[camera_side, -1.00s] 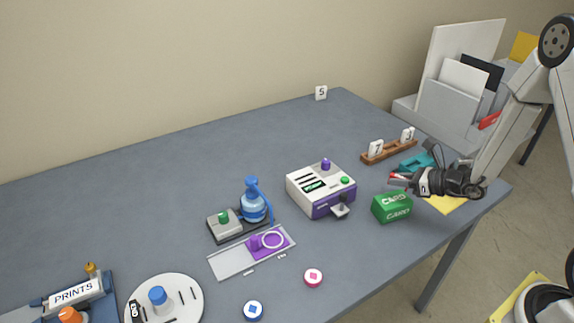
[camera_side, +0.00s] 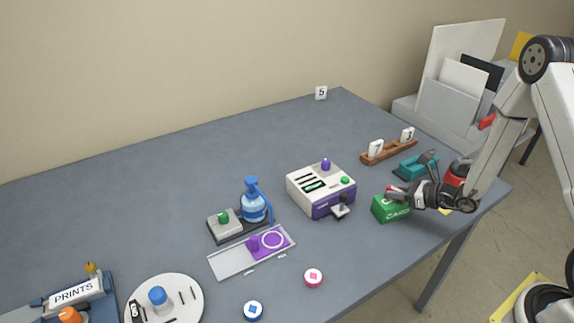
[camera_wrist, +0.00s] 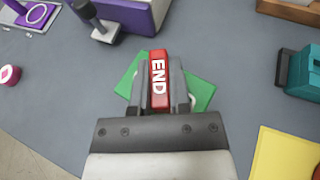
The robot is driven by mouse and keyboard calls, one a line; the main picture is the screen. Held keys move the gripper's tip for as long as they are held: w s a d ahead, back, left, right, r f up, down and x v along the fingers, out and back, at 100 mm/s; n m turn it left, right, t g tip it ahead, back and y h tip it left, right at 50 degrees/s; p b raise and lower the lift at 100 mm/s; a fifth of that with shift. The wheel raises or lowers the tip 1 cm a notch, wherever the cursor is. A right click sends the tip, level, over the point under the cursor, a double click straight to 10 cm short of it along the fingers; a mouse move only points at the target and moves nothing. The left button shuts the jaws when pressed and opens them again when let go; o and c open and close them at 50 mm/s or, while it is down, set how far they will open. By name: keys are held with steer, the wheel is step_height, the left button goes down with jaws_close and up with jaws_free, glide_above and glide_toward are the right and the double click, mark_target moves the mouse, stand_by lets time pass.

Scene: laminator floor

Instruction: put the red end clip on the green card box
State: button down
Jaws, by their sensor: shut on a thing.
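The red end clip (camera_wrist: 158,80), marked END, is between the fingers of my gripper (camera_wrist: 160,100) in the wrist view. My gripper is shut on it. The green card box (camera_side: 383,208) stands near the table's right front edge in the side view. In the wrist view the box (camera_wrist: 203,92) shows on both sides of the clip, below my fingers. In the side view my gripper (camera_side: 400,194) is at the top of the box. The clip is mostly hidden there, and I cannot tell whether it touches the box.
The white and purple laminator (camera_side: 320,190) stands left of the box, its lever (camera_side: 341,210) facing it. A teal device (camera_side: 415,166) and a wooden rack (camera_side: 389,152) are behind. A yellow sheet (camera_wrist: 287,155) lies to the right in the wrist view. A pink token (camera_side: 313,277) lies in front.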

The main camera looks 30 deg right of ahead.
steer(key=shift+f, duration=0.15)
steer(key=c, duration=0.6)
jaws_free()
steer(key=shift+s+d+r, duration=0.1)
steer(key=shift+s+r, duration=0.1)
steer(key=shift+r, duration=0.05)
steer(key=v, duration=1.1)
steer(key=shift+s+d+r, duration=0.1)
steer(key=shift+s+r, duration=0.05)
steer(key=shift+s, duration=0.05)
